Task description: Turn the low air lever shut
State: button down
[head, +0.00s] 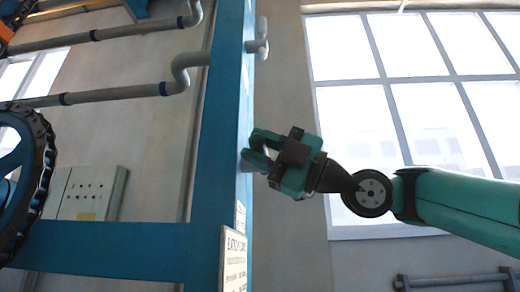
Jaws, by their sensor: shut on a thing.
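My gripper (257,150) is at the right side of a tall blue post (220,120) in the head view. Its green fingers point left and are shut on the low air lever (250,166). Only a small grey part of this lever shows below and between the fingers. The rest is hidden by the gripper, so I cannot tell the angle of its handle. A second, upper lever (261,45), pale grey, sticks out from the same side of the post higher up, and nothing touches it.
A sign (234,262) is fixed low on the post. Windows (350,110) fill the right background. The space around my arm looks open.

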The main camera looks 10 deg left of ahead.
jog(key=c, duration=0.9)
grip_release()
jog(key=shift+f, duration=0.1)
jog(key=shift+b+v, duration=5.3)
jog(key=shift+v, duration=3.35)
